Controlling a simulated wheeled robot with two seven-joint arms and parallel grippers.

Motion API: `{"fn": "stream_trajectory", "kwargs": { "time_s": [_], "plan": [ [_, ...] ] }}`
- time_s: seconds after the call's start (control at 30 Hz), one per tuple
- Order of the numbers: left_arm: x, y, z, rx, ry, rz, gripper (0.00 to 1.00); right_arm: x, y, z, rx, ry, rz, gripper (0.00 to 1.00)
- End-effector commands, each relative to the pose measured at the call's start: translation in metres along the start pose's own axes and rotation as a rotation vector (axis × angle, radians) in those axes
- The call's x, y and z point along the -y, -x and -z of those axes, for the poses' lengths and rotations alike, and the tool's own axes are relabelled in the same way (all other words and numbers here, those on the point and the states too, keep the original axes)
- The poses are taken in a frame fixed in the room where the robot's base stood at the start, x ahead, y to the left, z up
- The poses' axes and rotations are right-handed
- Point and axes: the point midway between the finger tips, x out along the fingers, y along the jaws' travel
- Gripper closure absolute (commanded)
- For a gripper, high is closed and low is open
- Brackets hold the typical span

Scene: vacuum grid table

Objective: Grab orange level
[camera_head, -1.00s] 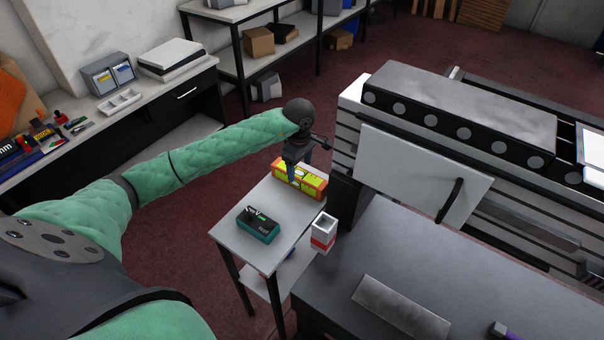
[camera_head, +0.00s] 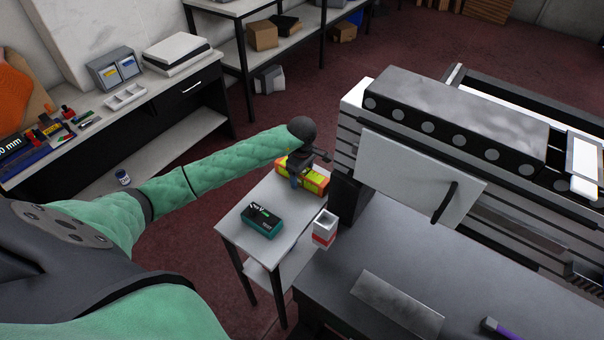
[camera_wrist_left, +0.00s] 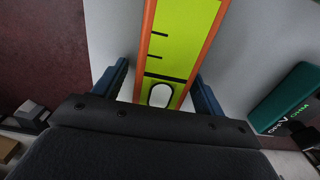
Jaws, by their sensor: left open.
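The orange level (camera_head: 315,183), with yellow-green faces and orange edges, lies at the far end of the small side table (camera_head: 232,222). My left gripper (camera_head: 297,177) is over it in the head view and hides part of it. In the left wrist view the level (camera_wrist_left: 181,45) runs away between the two blue fingers of my left gripper (camera_wrist_left: 160,88). The fingers stand apart, one on each side of it, with a gap showing. An oval window with black marks shows on its near part. My right gripper is not in view.
A teal and black box (camera_head: 262,222) lies on the same table; it also shows in the left wrist view (camera_wrist_left: 285,98). A white and red container (camera_head: 324,228) stands beside the table's right edge. A large machine (camera_head: 420,175) and grey bench (camera_head: 400,250) stand close on the right.

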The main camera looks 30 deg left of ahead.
Motion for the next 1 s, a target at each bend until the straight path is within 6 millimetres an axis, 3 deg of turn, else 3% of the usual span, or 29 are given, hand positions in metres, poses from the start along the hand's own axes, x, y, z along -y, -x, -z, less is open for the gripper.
{"fn": "stream_trajectory", "kwargs": {
  "time_s": [0.2, 0.23, 0.57, 1.0],
  "plan": [
    [0.000, -0.001, 0.000, 0.000, 0.000, -0.001, 0.29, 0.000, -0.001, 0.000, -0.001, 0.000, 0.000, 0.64],
    [0.000, -0.001, 0.000, 0.000, 0.000, -0.001, 0.33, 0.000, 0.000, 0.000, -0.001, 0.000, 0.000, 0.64],
    [0.000, 0.000, 0.000, 0.000, 0.000, -0.001, 0.98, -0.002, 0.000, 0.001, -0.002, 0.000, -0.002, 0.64],
    [-0.002, 0.011, 0.001, -0.001, 0.000, -0.006, 0.98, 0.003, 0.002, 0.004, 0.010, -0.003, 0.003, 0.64]
  ]
}}
